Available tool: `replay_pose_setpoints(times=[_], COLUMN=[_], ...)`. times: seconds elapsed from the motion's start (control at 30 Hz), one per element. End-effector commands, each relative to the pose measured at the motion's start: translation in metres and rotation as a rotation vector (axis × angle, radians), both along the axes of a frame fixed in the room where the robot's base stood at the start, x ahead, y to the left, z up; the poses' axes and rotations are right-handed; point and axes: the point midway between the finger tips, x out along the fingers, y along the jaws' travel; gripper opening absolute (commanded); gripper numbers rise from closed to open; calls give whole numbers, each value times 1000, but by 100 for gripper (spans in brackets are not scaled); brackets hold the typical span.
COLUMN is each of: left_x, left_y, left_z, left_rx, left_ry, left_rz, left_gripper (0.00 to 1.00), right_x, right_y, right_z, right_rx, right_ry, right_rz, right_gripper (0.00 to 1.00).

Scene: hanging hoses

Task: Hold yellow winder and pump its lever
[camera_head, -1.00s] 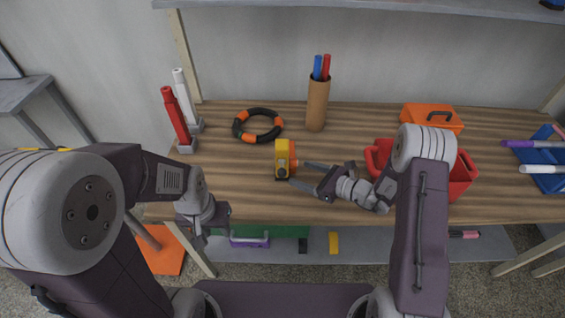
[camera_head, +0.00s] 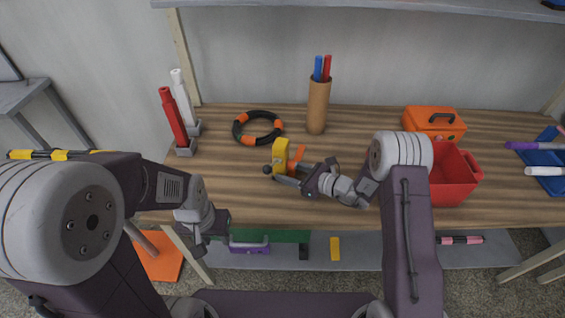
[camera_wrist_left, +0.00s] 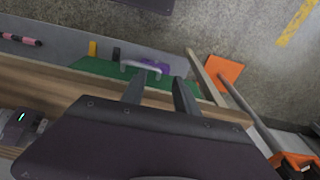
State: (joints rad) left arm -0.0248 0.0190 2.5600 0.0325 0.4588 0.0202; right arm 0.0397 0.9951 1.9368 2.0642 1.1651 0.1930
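The yellow winder (camera_head: 280,151) stands on the wooden bench in the head view, with its orange lever (camera_head: 297,156) sticking out on the right and a dark knob (camera_head: 267,169) at its lower left. My right gripper (camera_head: 288,173) reaches in from the right at its base. Its fingers are apart at the winder's lower part; whether they grip it or only touch it is unclear. My left gripper (camera_head: 208,238) hangs at the bench's front edge, away from the winder. In the left wrist view its two fingers (camera_wrist_left: 160,92) are apart with nothing between them.
A red bin (camera_head: 455,184) and orange toolbox (camera_head: 433,124) are at right. Bare bench lies left of the winder.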

Motion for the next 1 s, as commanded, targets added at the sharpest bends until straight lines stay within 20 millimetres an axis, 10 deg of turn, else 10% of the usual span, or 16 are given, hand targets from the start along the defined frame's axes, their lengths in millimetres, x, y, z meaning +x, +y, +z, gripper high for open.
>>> replay_pose_setpoints(times=[0.47, 0.67, 1.0], left_x=[0, -16, 87], left_y=[0, 0, -33], left_z=[0, 1, 124], left_rx=[0, 2, -3], left_ry=[0, 75, 67], left_rz=[0, -39, -290], left_gripper=[36, 0, 0], right_x=[0, 0, 0], right_y=[0, 0, 0], right_z=[0, 0, 0], right_rx=[0, 0, 0], right_ry=[0, 0, 0], right_rz=[0, 0, 0], right_gripper=[30, 30, 28])
